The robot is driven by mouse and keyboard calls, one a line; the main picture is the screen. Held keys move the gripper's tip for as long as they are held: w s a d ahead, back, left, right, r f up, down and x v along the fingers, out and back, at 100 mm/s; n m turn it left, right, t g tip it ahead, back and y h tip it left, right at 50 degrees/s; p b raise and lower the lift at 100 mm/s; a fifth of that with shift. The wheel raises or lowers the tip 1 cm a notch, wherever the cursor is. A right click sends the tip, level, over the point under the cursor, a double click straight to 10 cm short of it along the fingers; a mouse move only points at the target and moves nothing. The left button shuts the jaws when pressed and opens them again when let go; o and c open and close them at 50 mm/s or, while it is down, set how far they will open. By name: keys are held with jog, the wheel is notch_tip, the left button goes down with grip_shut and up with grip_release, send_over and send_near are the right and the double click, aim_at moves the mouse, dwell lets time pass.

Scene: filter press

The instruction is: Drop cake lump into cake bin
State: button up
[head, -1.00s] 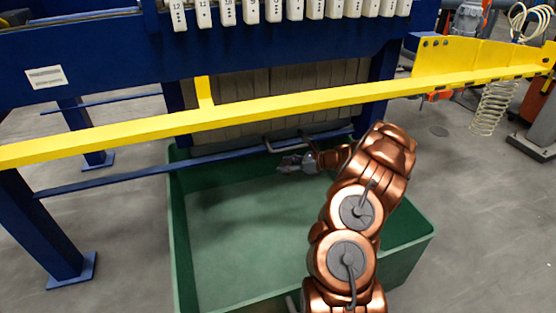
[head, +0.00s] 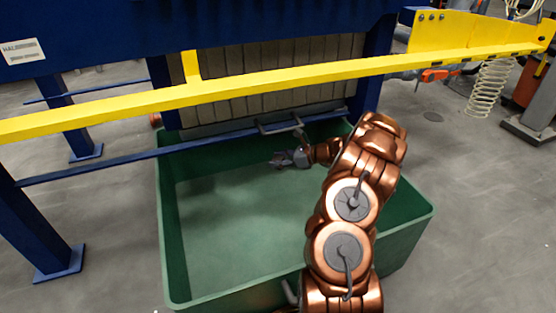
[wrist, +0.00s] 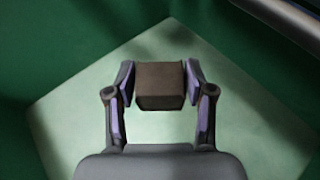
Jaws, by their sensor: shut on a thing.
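The cake lump (wrist: 160,86) is a small dark brown block held between the two fingers of my gripper (wrist: 160,92) in the wrist view. The fingers press on its left and right sides. Behind it is the pale green floor of the cake bin. In the head view my gripper (head: 283,160) is over the far part of the green cake bin (head: 240,298), inside its outline. The lump is too small to make out clearly there. I cannot tell its exact height above the bin floor.
The blue press frame (head: 180,30) and a yellow rail (head: 270,84) cross above the bin's far side. A blue bar (head: 95,168) runs low along the far rim. A row of grey-brown plates (head: 270,75) hangs behind the rail. The bin's left and middle are empty.

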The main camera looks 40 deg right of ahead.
jog(key=o, duration=1.3)
jog(key=v, duration=1.2)
